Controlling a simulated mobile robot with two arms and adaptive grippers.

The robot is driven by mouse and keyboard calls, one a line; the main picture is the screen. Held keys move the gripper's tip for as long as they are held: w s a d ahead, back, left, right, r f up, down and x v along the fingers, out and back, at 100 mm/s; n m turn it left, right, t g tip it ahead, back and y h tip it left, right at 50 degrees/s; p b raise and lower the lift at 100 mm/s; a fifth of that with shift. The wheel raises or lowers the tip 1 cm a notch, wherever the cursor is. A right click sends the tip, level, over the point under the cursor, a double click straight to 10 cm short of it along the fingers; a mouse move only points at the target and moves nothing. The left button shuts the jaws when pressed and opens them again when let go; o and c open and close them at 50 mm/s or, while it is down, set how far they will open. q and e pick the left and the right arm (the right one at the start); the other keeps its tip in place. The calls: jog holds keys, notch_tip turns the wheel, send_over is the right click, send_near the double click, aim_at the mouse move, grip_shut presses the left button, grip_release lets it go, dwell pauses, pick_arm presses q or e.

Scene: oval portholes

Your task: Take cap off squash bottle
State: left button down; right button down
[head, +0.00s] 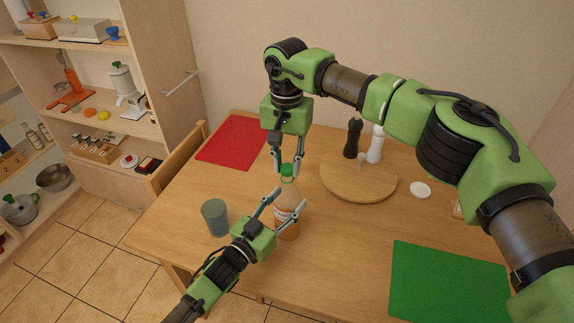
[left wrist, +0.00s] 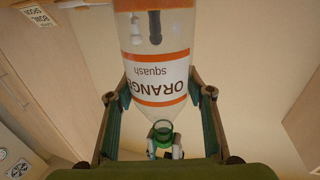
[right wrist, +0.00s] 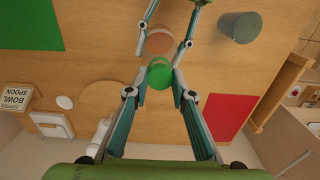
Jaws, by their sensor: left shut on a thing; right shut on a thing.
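The orange squash bottle (head: 287,222) stands upright near the front edge of the table. Its label reads "ORANGE squash", upside down in the left wrist view (left wrist: 157,75). My left gripper (head: 289,202) is shut around the bottle's body from the front. My right gripper (head: 287,171) points down from above and is shut on the green cap (head: 287,169). The cap is at the top of the neck, also in the right wrist view (right wrist: 160,75). In the left wrist view it looks like a green ring (left wrist: 163,131). I cannot tell whether it still touches the neck.
A grey-blue cup (head: 214,218) stands left of the bottle, close to my left gripper. A round wooden board (head: 345,188) with dark and white mills is at right. A red mat (head: 233,141) and a green mat (head: 448,285) lie flat. A chair (head: 180,158) is at left.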

aim_at(287, 167)
jog(key=shift+r, duration=0.45)
pick_arm(q)
jog(key=shift+f, duration=0.1)
pick_arm(e)
jog(key=shift+r, duration=2)
pick_arm(q)
jog(key=c, duration=1)
grip_release()
jog(key=shift+o, duration=0.2)
